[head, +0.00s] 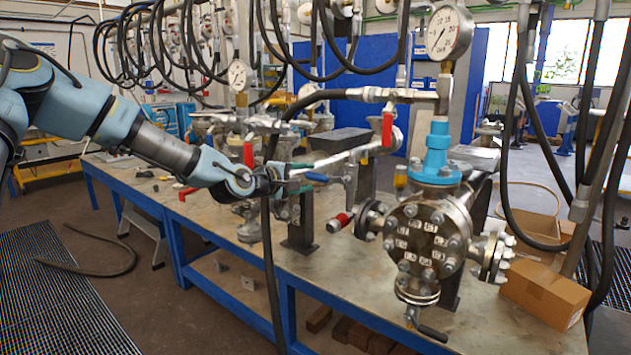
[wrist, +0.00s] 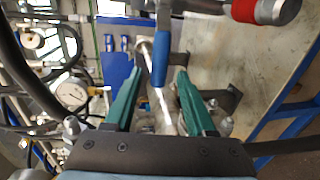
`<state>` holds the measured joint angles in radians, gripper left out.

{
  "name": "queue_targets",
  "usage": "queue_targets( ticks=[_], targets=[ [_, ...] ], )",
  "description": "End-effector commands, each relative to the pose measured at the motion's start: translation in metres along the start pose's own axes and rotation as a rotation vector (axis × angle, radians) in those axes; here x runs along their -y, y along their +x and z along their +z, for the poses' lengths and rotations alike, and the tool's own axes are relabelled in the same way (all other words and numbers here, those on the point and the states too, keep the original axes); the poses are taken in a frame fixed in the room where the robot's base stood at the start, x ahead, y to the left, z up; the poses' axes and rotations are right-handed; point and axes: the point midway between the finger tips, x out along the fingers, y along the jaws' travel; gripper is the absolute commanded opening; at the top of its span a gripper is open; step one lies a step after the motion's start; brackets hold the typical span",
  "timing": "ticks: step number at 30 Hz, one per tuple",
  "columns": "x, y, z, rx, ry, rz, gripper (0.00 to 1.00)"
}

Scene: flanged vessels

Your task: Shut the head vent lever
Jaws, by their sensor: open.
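My gripper (head: 297,182) is open, at the left of the front vessel (head: 420,240). In the wrist view its two green fingers (wrist: 158,75) stand apart. A lever with a blue sleeve (wrist: 160,62) and a bare silver rod lies in line with the gap between them; I cannot tell how deep it sits, and neither finger clearly touches it. The blue sleeve also shows in the head view (head: 315,177), just right of my gripper. A red-sleeved lever (head: 387,130) hangs from the pipework above the vessel. No label shows which lever is the head vent.
A red-sleeved handle with a silver end (head: 340,222) sticks out left of the vessel and shows in the wrist view (wrist: 262,10). Black hoses (head: 268,250) hang close to my arm. A pressure gauge (head: 449,33) stands above the vessel. Cardboard boxes (head: 545,292) sit at right.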

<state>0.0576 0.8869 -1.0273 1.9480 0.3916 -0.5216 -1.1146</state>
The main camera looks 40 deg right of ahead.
Motion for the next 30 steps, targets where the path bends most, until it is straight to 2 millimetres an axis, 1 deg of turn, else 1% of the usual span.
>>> queue_targets(
  ticks=[1,4,6,10,15,28,30],
  targets=[
    [0.002,-0.011,-0.002,-0.002,0.000,0.000,0.56],
    [0.002,-0.028,-0.001,-0.002,0.001,0.000,0.56],
    [0.001,-0.037,-0.001,-0.002,-0.001,0.000,0.56],
    [0.001,-0.048,-0.001,-0.001,0.000,0.000,0.56],
    [0.000,-0.052,0.000,0.001,-0.001,0.000,0.56],
    [0.000,-0.051,0.000,0.001,-0.001,0.000,0.56],
    [0.003,-0.052,0.000,0.000,0.007,-0.011,0.56]
  ],
)
